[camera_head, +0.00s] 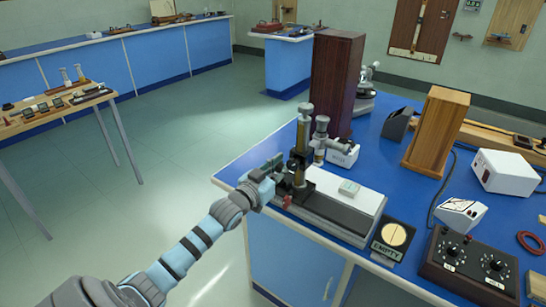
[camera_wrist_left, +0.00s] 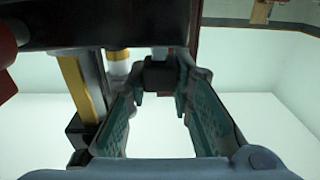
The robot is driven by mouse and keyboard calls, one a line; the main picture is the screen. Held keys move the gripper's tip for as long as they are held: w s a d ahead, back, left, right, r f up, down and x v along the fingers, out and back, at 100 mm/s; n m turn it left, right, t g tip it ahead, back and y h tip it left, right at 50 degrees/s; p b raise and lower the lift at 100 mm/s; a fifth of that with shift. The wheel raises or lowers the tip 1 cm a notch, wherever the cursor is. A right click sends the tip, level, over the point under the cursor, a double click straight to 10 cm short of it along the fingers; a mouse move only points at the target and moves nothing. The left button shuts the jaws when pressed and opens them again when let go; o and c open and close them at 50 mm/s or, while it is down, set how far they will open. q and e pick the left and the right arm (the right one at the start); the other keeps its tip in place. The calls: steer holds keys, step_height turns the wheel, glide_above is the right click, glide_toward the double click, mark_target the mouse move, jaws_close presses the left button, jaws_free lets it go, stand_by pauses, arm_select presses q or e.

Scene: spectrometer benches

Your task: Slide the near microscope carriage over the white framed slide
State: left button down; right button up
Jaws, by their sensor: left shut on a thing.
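The near microscope carriage (camera_head: 301,150), a dark upright column with a brass strip, stands at the left end of its long bench bed (camera_head: 335,212). A silver and brass microscope tube (camera_head: 320,140) stands just right of the column. The white framed slide (camera_head: 349,188) lies on the white stage (camera_head: 368,202), to the right of the carriage and apart from it. My left gripper (camera_head: 268,177) is at the carriage's left side, shut on a dark block (camera_wrist_left: 160,76) of it, which shows between the fingers in the left wrist view. My right gripper is not in view.
A tall dark red cabinet (camera_head: 337,80) and a wooden box (camera_head: 436,130) stand behind. The stage between carriage and slide looks clear.

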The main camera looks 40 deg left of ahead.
arm_select(q)
steer(key=d+p, duration=0.5)
steer(key=d, duration=0.6)
steer(key=shift+w+d, duration=0.1)
steer(key=shift+d, duration=0.05)
steer(key=shift+f, duration=0.1)
steer(key=c, duration=1.4)
jaws_free()
steer(key=s, duration=1.2)
